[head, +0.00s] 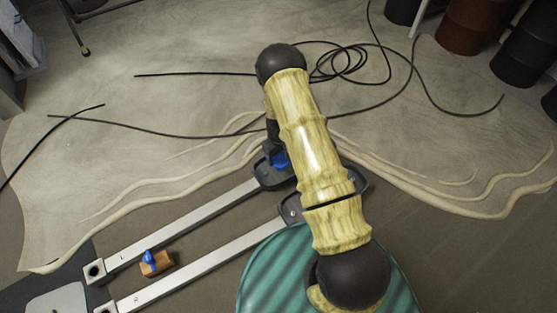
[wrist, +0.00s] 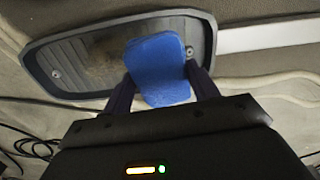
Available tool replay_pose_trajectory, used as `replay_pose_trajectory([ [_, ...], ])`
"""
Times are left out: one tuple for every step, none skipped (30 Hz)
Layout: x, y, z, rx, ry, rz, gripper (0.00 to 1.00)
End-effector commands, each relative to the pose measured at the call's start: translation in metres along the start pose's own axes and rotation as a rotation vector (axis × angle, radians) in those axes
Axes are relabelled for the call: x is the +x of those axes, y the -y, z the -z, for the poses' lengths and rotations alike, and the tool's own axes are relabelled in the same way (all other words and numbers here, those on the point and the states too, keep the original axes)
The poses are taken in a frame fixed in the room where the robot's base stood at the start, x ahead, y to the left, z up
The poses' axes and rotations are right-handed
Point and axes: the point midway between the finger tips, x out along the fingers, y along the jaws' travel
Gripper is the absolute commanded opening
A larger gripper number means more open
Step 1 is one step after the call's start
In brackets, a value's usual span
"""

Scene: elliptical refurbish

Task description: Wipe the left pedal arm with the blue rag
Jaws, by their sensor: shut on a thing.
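My gripper (wrist: 162,88) is shut on the blue rag (wrist: 158,62), a flat, rounded pad. In the wrist view the rag overlaps the right part of a dark grey ribbed pedal (wrist: 62,67) with a brownish smudge. Contact cannot be told. A silver bar (wrist: 262,37) extends right from that pedal. In the head view the rag (head: 281,158) shows by the pedal (head: 266,174) at the far end of the left pedal arm (head: 190,218). My arm hides most of my gripper there.
The right pedal arm (head: 205,262) lies parallel, nearer the bottom. A brown block with a blue piece on top (head: 157,264) sits between the arms. A green ribbed drum (head: 265,277) is at the bottom. Black cables (head: 180,134) cross the floor; dark drums (head: 525,48) stand top right.

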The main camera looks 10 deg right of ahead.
Motion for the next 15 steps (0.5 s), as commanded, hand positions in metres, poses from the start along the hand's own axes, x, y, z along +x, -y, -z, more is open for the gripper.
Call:
replay_pose_trajectory([
  [-0.001, 0.000, 0.000, 0.000, -0.001, 0.000, 0.41],
  [-0.001, 0.000, 0.000, 0.000, -0.001, 0.000, 0.41],
  [-0.001, 0.000, 0.000, 0.000, -0.001, 0.000, 0.41],
  [-0.002, 0.000, 0.000, 0.000, -0.001, 0.000, 0.41],
  [-0.002, 0.000, 0.000, 0.000, 0.000, 0.000, 0.41],
  [-0.002, 0.000, 0.000, 0.000, 0.000, 0.000, 0.41],
  [-0.001, 0.000, 0.000, 0.000, 0.000, 0.000, 0.41],
  [-0.001, 0.000, 0.000, 0.000, 0.000, 0.000, 0.41],
  [0.000, 0.000, 0.000, 0.000, 0.000, 0.000, 0.41],
  [0.001, 0.000, 0.000, 0.000, 0.000, 0.000, 0.41],
  [0.002, 0.000, 0.000, 0.000, 0.000, 0.000, 0.41],
  [0.004, 0.000, 0.000, 0.000, 0.000, 0.000, 0.41],
  [0.006, 0.000, 0.000, 0.000, 0.000, 0.000, 0.41],
  [0.008, 0.000, 0.000, 0.000, 0.000, 0.000, 0.41],
  [0.011, 0.000, 0.000, 0.000, 0.000, 0.000, 0.41],
])
